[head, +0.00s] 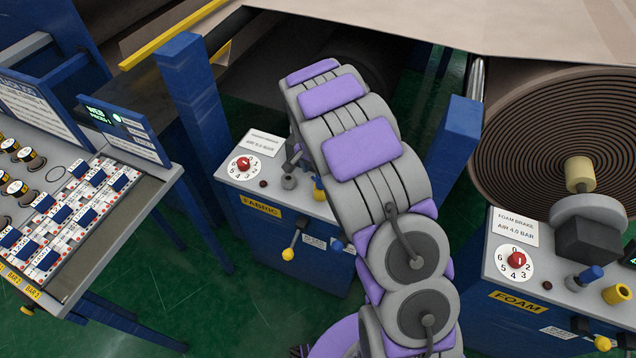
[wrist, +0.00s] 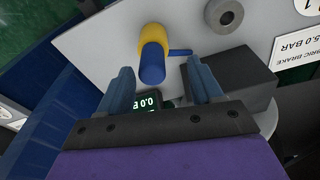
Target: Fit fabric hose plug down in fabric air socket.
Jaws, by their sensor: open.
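The fabric hose plug (wrist: 153,66) is a blue cylinder with a small side lever. In the wrist view it stands at the yellow fabric air socket (wrist: 154,34), its end inside the yellow ring; how deep it sits I cannot tell. In the head view the yellow socket (head: 318,189) shows beside my arm, which hides much around it. My gripper (wrist: 160,68) is open, its two blue fingers on either side of the plug, apart from it. A grey round holder (wrist: 229,14) with an empty dark hole is beside the socket.
A dark block (wrist: 238,80) and a small display (wrist: 147,102) reading 0.0 lie close to the fingers. The fabric panel has a red dial (head: 244,163) and a yellow-tipped lever (head: 288,253). The foam panel (head: 500,262) stands at right, a label rack (head: 70,215) at left.

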